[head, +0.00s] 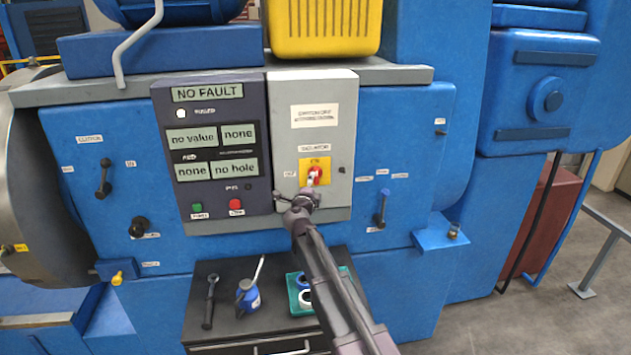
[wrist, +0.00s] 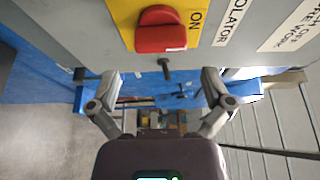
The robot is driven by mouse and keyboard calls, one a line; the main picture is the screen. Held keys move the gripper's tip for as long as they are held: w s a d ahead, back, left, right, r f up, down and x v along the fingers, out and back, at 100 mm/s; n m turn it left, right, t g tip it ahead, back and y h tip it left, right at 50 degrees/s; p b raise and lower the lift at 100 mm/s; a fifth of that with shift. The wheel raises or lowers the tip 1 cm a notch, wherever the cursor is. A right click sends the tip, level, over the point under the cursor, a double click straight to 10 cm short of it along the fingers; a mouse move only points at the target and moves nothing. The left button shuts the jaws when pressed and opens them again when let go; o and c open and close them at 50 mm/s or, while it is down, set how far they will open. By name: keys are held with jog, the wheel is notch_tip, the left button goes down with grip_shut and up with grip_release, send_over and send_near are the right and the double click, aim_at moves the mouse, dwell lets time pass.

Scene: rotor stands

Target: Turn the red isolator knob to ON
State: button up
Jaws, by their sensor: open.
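The red isolator knob (head: 314,174) sits on a yellow plate (head: 305,166) on the grey isolator panel (head: 287,142). The plate reads ON at its top, and a small OFF label is at its left. In the wrist view the red knob (wrist: 160,30) is at the top, with ON beside it. I cannot tell exactly which way it points. My gripper (head: 305,191) is just below and in front of the knob, hiding part of it. In the wrist view my gripper (wrist: 160,76) has its fingers spread, with nothing between them; the knob appears beyond the tips.
A dark panel (head: 262,199) with displays reading NO FAULT is left of the isolator panel. A small dark peg (wrist: 165,68) sticks out near the knob. A blue lever (head: 381,208) is to the right. A cart top (head: 228,328) below holds tools and a green tray (head: 296,309).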

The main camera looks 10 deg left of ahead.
jog(key=s, duration=0.5)
jog(key=shift+s+a, duration=0.3)
jog(key=s+d+f+n+g+y+b, duration=0.35)
jog(key=f+n, duration=0.25)
jog(key=f, duration=0.2)
jog(key=s+d+f+n+g+y+b, duration=0.25)
jog(key=s+d+f+n+b, duration=0.2)
jog(key=f+n, duration=0.3)
jog(key=s+d+f+n+g+y+b, duration=0.25)
jog(key=s+f+n+g+b, duration=0.2)
jog(key=f, duration=0.45)
jog(key=s+d+f+g+h+b, duration=0.2)
jog(key=s+d+f+g+h, duration=0.1)
jog(key=s+d+f, duration=0.3)
jog(key=s+d+f+n+g+h+b, duration=0.1)
jog(key=s+d+f+g+h+b, duration=0.2)
jog(key=s+d+f, duration=0.3)
jog(key=s+d+g, duration=0.1)
jog(key=s+d, duration=0.4)
jog(key=d, duration=0.1)
jog(key=shift+d+h+b, duration=0.15)
jog(key=shift+h+b, duration=0.15)
jog(key=shift+h, duration=0.05)
